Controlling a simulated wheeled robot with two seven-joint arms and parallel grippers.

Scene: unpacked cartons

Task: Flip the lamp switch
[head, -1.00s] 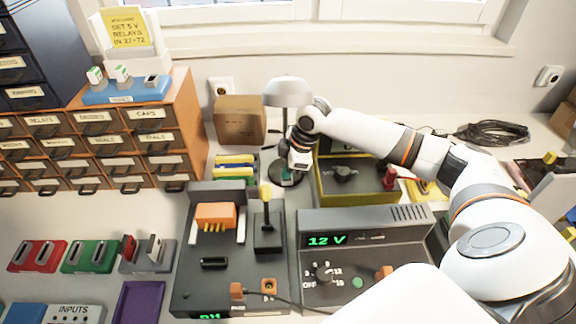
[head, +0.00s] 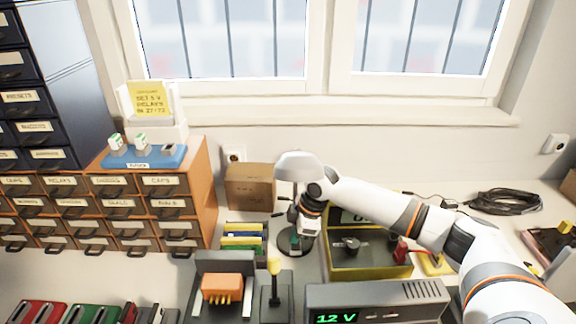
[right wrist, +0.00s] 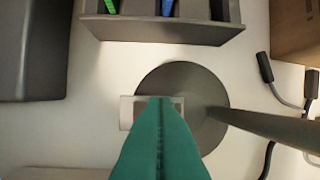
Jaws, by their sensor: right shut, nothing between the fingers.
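The desk lamp has a light grey shade (head: 299,166) and stands upright at the back of the bench in the head view. Its round dark base (right wrist: 213,82) and slanting pole (right wrist: 270,127) show in the right wrist view. A pale rectangular switch (right wrist: 126,113) sits at the left part of the base, partly hidden by my fingers. My right gripper (head: 297,239) is by the lamp's base under the shade. Its green fingers (right wrist: 162,100) are shut and empty, with their tips over the switch. I cannot tell whether they touch it. My left gripper is not in view.
A cardboard box (head: 250,188) stands behind left of the lamp, a rack of coloured cards (head: 243,238) to its left. A yellow-edged device (head: 368,262) is close on the right. A 12 V supply (head: 375,300) stands in front.

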